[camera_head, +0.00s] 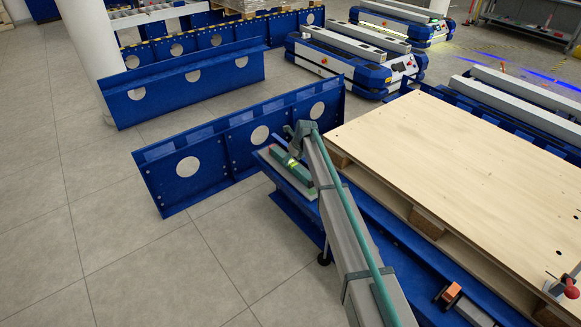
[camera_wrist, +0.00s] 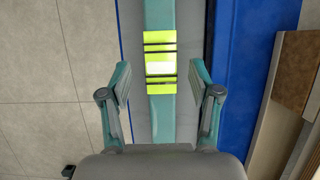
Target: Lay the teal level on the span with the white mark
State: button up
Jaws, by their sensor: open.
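In the wrist view the level (camera_wrist: 160,120) runs up the picture, with a bright yellow-green vial window crossed by dark lines. My gripper (camera_head: 298,142) is over the level in the head view, partly hiding it. In the wrist view my gripper (camera_wrist: 160,78) is open, one finger on each side of the level, with gaps between. Whether the fingertips are down at its height I cannot tell. I can make out no white mark on any span.
A wooden pallet with a pale board (camera_head: 470,150) stands close on the right. A blue panel with round holes (camera_head: 222,152) is just left of the level. An orange block (camera_head: 450,292) sits at lower right. Blue-white carts (camera_head: 340,68) stand behind. Tiled floor at left is clear.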

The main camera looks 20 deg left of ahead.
aim_at(291, 161)
jog(key=shift+x, duration=1.6)
grip_shut()
